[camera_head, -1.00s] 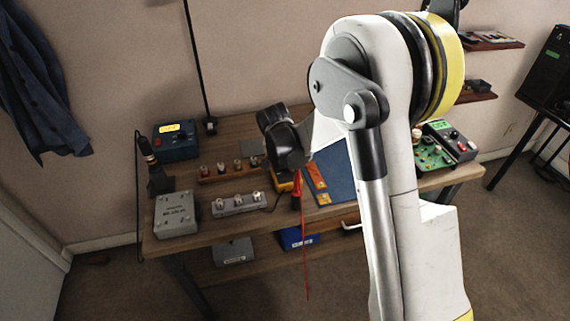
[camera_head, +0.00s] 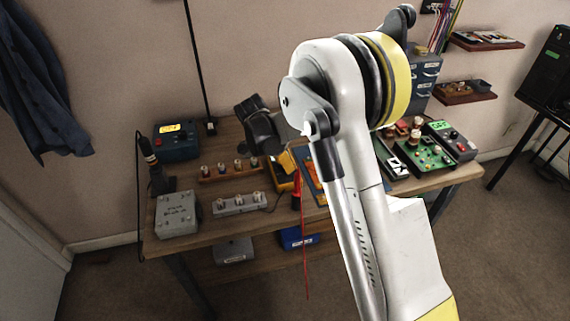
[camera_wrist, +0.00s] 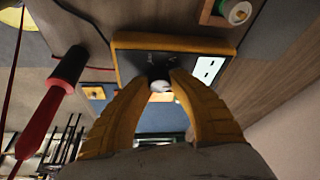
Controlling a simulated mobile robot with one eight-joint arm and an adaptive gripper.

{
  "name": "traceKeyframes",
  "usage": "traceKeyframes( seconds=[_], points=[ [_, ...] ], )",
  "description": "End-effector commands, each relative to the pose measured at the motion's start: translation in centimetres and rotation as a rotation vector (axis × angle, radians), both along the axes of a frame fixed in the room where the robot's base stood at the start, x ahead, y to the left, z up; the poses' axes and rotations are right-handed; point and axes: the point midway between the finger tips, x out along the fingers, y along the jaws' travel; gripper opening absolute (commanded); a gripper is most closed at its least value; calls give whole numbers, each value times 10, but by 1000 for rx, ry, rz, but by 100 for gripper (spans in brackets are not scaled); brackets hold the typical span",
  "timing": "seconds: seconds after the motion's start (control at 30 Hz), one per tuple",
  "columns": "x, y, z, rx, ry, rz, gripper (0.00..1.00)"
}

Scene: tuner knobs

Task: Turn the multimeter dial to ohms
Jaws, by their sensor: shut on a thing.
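The multimeter (camera_head: 284,170) has a yellow case with a dark face. In the wrist view the multimeter (camera_wrist: 123,64) fills the upper middle, with a white screen (camera_wrist: 207,70) on its right. My gripper (camera_wrist: 163,82) has its two yellow fingers shut on the pale dial (camera_wrist: 160,87) at the middle of the face. The fingers cover the dial's sides. The dial's pointer and the printed marks around it are too dark and small to read. In the head view my dark wrist stands just over the multimeter, and the fingertips are hard to make out.
A red and black probe (camera_wrist: 55,102) hangs close on the left in the wrist view. A grey box (camera_head: 177,214), a strip with several knobs (camera_head: 240,203) and a blue device (camera_head: 176,142) stand left on the bench. A green circuit board (camera_head: 425,155) lies right.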

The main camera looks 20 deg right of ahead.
Motion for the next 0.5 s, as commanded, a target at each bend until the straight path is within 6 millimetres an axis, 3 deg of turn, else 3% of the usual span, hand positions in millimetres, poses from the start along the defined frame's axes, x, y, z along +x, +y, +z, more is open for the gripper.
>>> traceKeyframes(
  seconds=[0.5],
  points=[
    [-1, 0, -1, 1, 1, -39, 0]
  ],
)
